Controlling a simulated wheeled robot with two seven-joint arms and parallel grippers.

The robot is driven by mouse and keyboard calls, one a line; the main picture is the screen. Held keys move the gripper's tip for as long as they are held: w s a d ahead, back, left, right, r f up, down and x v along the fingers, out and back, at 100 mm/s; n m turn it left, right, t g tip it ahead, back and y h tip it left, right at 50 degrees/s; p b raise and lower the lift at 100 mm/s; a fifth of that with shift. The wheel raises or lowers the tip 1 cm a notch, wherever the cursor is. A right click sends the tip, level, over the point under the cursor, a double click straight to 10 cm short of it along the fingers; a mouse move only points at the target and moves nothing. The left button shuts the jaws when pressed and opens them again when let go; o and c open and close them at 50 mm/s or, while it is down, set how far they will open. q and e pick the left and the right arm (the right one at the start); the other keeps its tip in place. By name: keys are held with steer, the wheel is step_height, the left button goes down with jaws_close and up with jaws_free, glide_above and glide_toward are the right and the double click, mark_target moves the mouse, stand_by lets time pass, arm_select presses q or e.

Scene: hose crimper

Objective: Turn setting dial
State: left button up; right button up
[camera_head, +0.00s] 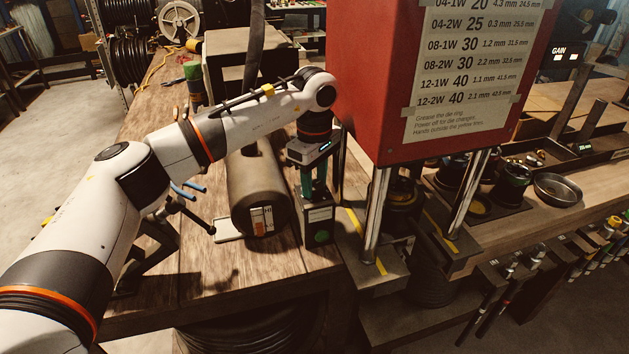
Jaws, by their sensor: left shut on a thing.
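My left arm comes in from the left and its gripper (316,195) points straight down over a small dark control box (319,220) with a green round button on its front. The gripper's fingers are shut at the top of the box, where the setting dial would be; the dial is hidden by the fingers, and its position cannot be read. My right gripper is not in view.
A red crimper housing (390,60) with a settings chart (470,75) stands right of the gripper on shiny metal posts (376,215). A dark cylinder (255,190) lies left of the box on the wooden bench (190,300). A metal bowl (558,189) sits at the right.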

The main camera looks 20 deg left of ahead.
arm_select(q)
steer(key=shift+w+r, duration=0.1)
steer(key=shift+r, duration=0.15)
steer(key=o, duration=1)
steer(key=shift+f, duration=0.1)
steer(key=shift+f, duration=0.1)
